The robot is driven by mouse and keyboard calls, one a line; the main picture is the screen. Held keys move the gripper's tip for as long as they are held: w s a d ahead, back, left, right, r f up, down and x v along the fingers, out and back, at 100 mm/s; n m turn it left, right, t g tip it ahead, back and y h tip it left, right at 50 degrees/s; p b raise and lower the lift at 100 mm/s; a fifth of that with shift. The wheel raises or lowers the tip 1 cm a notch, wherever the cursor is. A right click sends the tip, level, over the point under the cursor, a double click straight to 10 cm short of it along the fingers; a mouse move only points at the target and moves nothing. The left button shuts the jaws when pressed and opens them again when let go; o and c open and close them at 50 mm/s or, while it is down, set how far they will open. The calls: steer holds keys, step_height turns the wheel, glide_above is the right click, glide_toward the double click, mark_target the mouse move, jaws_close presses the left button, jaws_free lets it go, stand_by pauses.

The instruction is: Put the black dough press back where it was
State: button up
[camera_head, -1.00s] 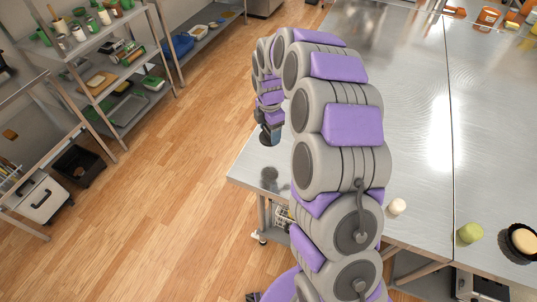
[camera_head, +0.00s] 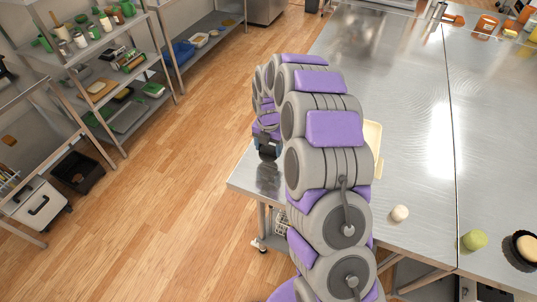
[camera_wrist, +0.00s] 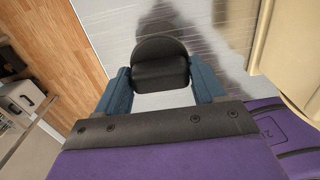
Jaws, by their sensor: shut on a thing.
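The black dough press (camera_wrist: 160,62) shows in the wrist view as a dark, rounded piece between the blue fingers of my gripper (camera_wrist: 160,82). My gripper is shut on it. A steel table surface lies beyond the press, with a dark shadow or reflection on it. In the head view my gripper (camera_head: 268,148) is over the table's left end, partly hidden behind my arm. The press is hard to make out there, and whether it touches the table I cannot tell.
The steel table (camera_head: 410,130) is mostly bare. A cream-coloured object (camera_head: 373,147) stands partly behind my arm. A whitish ball (camera_head: 399,214), a green round item (camera_head: 474,240) and a black bowl (camera_head: 519,258) sit at the front right. Shelves (camera_head: 105,75) stand across the floor.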

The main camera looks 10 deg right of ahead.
mark_target(269, 153)
steer(key=f, duration=0.3)
steer(key=shift+d+f, duration=0.2)
steer(key=shift+f, duration=0.15)
steer(key=shift+s+r, duration=0.1)
steer(key=o, duration=1.1)
